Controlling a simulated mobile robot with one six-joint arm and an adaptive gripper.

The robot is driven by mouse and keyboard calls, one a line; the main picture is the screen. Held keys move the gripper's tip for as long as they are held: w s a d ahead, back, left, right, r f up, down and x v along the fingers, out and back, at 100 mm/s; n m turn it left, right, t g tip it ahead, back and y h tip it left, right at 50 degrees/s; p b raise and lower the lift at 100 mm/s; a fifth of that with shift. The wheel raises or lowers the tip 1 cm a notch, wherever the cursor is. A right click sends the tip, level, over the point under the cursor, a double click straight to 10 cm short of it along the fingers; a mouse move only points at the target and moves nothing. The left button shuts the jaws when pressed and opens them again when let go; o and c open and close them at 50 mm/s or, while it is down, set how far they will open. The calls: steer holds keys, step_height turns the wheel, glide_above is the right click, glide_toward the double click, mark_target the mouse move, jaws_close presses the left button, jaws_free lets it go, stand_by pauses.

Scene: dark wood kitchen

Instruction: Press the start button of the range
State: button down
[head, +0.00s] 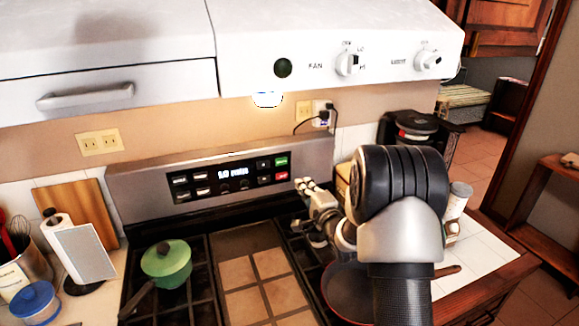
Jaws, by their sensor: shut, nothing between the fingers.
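The range's control panel (225,178) stands upright at the back of the stove, with a lit display and several dark buttons. At its right end are a green button (282,161), which looks like the start button, and a red button (281,177) below it. The lettering on both is too small to read. My gripper (303,184) is shut and empty, just right of the red button and lower right of the green one in the picture. Both buttons are uncovered. I cannot tell whether the fingertips touch the panel.
A green pot (167,262) sits on the left burners and a dark pan (345,290) on the right, partly behind my arm. A white range hood (330,45) hangs above. A paper towel holder (80,250) stands left. A coffee maker (415,130) is at the back right.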

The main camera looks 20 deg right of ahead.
mark_target(286, 160)
steer(key=w+b, duration=0.2)
steer(key=w, duration=1)
steer(key=shift+w+f, duration=0.1)
steer(key=shift+w, duration=0.45)
